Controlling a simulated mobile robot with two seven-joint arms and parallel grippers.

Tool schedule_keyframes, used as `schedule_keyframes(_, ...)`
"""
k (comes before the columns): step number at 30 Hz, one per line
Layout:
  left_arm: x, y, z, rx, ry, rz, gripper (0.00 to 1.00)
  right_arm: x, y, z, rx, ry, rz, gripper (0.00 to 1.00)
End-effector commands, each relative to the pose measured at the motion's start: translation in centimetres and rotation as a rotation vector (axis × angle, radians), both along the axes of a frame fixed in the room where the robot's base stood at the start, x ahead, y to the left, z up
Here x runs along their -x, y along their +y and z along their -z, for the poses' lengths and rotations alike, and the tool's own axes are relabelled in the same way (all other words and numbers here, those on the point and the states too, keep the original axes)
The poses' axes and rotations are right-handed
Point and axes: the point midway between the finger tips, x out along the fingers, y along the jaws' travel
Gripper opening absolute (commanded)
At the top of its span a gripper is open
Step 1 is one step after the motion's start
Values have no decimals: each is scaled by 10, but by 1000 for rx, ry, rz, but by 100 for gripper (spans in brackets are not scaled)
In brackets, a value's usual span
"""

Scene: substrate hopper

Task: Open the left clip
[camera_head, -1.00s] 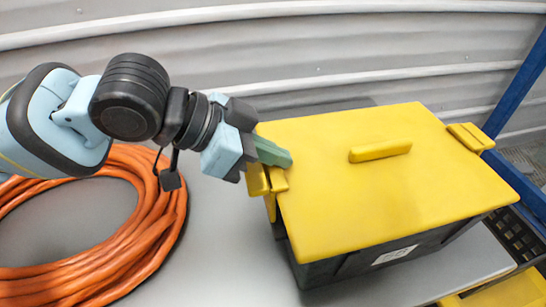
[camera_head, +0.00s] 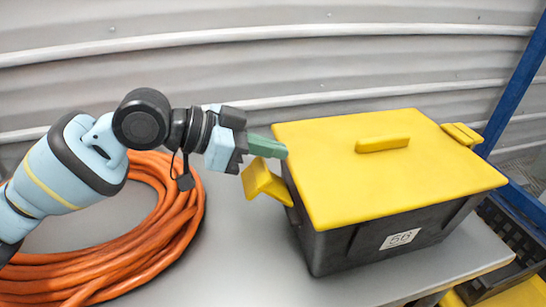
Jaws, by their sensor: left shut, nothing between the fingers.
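The dark box with a yellow lid (camera_head: 380,175) stands on the grey table. Its left clip (camera_head: 265,182) is yellow and is swung outward, tilted away from the lid's left edge. The right clip (camera_head: 461,134) lies against the lid's right edge. My left gripper (camera_head: 284,151) has green fingers, is shut and empty, and is at the lid's left edge just above the left clip. I cannot tell whether the fingertips touch the lid or the clip. My right gripper is not in view.
A coil of orange hose or cable (camera_head: 150,240) lies on the table (camera_head: 240,270) at the left. A corrugated grey wall (camera_head: 300,50) is behind. A blue post (camera_head: 515,95) and a black crate (camera_head: 510,245) are at the right. The table in front of the box is clear.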

Motion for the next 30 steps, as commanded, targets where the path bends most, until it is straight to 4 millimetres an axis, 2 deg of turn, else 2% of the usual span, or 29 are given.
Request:
schedule_keyframes(2, -5, 4, 4, 49, -7, -2, 0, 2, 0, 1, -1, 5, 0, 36)
schedule_keyframes(10, -4, 3, 0, 49, -18, 1, 0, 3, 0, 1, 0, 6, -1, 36)
schedule_keyframes(18, -7, -5, 1, 49, -18, 1, 0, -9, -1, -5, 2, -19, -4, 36)
schedule_keyframes(30, -9, -12, 4, 48, -17, -1, 0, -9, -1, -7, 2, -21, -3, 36)
